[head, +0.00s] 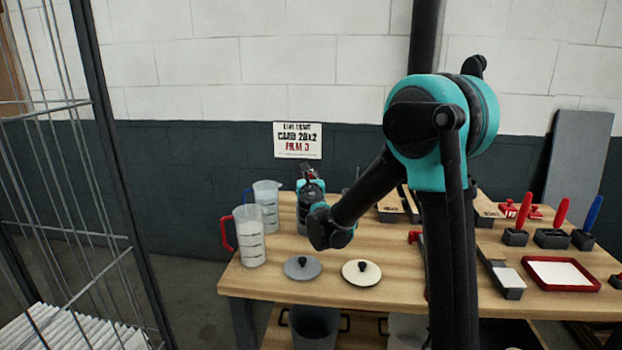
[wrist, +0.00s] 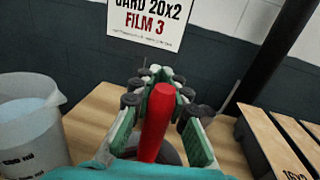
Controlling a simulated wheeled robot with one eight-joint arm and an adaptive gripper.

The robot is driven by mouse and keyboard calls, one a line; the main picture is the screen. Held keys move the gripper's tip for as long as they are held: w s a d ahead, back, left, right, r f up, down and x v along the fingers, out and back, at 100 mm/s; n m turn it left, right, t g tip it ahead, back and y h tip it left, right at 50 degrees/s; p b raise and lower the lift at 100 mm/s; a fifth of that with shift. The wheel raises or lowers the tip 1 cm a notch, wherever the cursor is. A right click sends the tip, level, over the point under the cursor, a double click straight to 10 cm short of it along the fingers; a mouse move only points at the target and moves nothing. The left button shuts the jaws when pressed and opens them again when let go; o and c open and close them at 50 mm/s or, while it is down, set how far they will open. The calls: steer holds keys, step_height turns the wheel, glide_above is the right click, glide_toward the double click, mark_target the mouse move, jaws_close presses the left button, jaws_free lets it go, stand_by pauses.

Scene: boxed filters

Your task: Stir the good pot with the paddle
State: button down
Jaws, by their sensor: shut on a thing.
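My gripper (wrist: 160,98) is shut on the red handle of what looks like the paddle (wrist: 157,125); the handle stands roughly upright between the fingers. In the head view my gripper (head: 311,188) is over the left part of the table, to the right of two measuring jugs. The paddle's lower end is hidden, and a dark round shape partly shows beneath it. A grey pot (head: 315,328) stands on the shelf below the table, and a paler vessel (head: 407,332) is beside it. I cannot tell which pot is the good one.
Jugs with red (head: 250,236) and blue (head: 267,205) handles stand left. A grey lid (head: 302,267) and a cream lid (head: 361,272) lie at the front. A red-rimmed tray (head: 590,284) and handled tools are right. A wire rack (head: 70,200) stands far left.

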step_height(320, 180, up, 8)
steer(key=shift+f, duration=0.15)
stand_by(0.7)
stand_by(0.8)
step_height(320, 180, up, 6)
stand_by(0.6)
stand_by(0.4)
